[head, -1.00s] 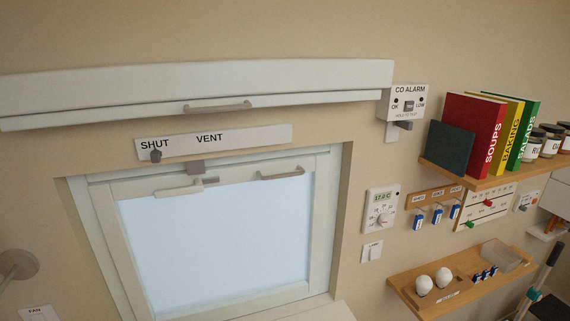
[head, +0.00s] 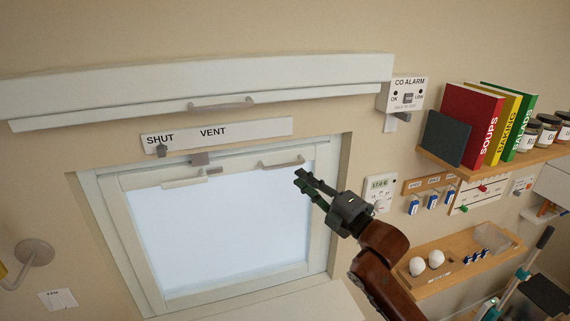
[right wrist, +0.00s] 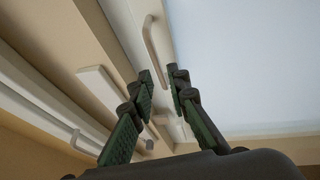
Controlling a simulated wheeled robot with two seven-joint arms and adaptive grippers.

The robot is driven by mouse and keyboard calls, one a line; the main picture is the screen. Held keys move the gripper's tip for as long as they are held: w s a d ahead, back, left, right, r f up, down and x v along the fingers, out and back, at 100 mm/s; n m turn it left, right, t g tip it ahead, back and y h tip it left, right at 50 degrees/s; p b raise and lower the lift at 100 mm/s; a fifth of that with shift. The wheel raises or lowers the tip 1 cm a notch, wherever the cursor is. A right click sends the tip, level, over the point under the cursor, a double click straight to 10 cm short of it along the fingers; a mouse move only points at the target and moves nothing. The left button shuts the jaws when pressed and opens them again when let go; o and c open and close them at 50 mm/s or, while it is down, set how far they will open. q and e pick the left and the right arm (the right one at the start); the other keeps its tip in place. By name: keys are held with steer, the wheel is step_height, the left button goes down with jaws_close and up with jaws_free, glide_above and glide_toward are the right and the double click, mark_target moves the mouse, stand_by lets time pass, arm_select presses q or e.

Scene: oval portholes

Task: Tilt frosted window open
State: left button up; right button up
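The frosted window (head: 225,235) sits in a pale frame in a wall recess, in the middle of the head view. Its top rail carries a bar handle (head: 283,162) at the right and a lever handle (head: 184,182) at the left. In the right wrist view the bar handle (right wrist: 158,45) shows beyond the spread fingers (right wrist: 158,85). My left gripper is not in view.
A pale shade box with its own handle (head: 221,104) spans the wall above the window. A CO alarm (head: 407,94), a bookshelf (head: 490,168), a thermostat (head: 381,190) and a lower shelf (head: 455,258) lie to the right, near my right arm.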

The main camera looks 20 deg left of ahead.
mark_target(285, 166)
steer(key=p+x, duration=0.1)
steer(key=x, duration=0.3)
steer(key=p+x, duration=0.1)
steer(key=x, duration=0.2)
steer(key=shift+s+r+p, duration=0.1)
steer(key=shift+r+p, duration=0.2)
steer(key=shift+p, duration=0.05)
steer(key=shift+w+a, duration=0.3)
steer(key=shift+a, duration=0.05)
steer(key=shift+c, duration=0.7)
steer(key=shift+f, duration=0.1)
jaws_close()
